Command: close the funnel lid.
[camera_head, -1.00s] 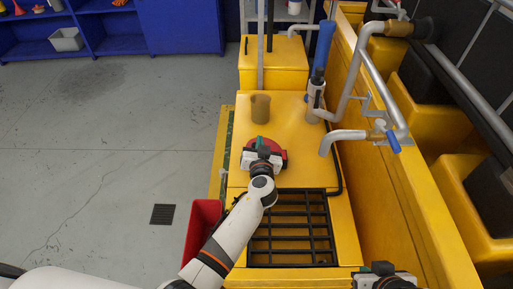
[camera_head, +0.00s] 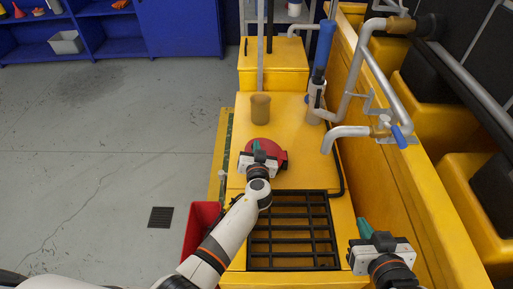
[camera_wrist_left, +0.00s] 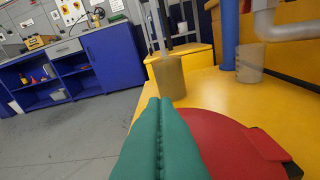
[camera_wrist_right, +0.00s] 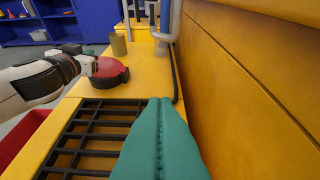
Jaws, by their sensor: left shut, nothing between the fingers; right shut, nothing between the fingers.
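The red round funnel lid (camera_head: 272,152) lies flat on the yellow machine top, with its tab on the right side in the left wrist view (camera_wrist_left: 240,150). It also shows in the right wrist view (camera_wrist_right: 110,72). My left gripper (camera_head: 257,146) is shut and empty, at the lid's left part; whether it touches the lid I cannot tell. My right gripper (camera_head: 364,228) is shut and empty, to the right of the black grate and apart from the lid. The funnel opening under the lid is hidden.
A brown cup (camera_head: 260,108) stands behind the lid. A black grate (camera_head: 290,235) lies in front of it. Grey pipes (camera_head: 345,132) and a blue-topped cylinder (camera_head: 324,50) stand at the right. A red bin (camera_head: 203,222) is at the left; the floor beyond is clear.

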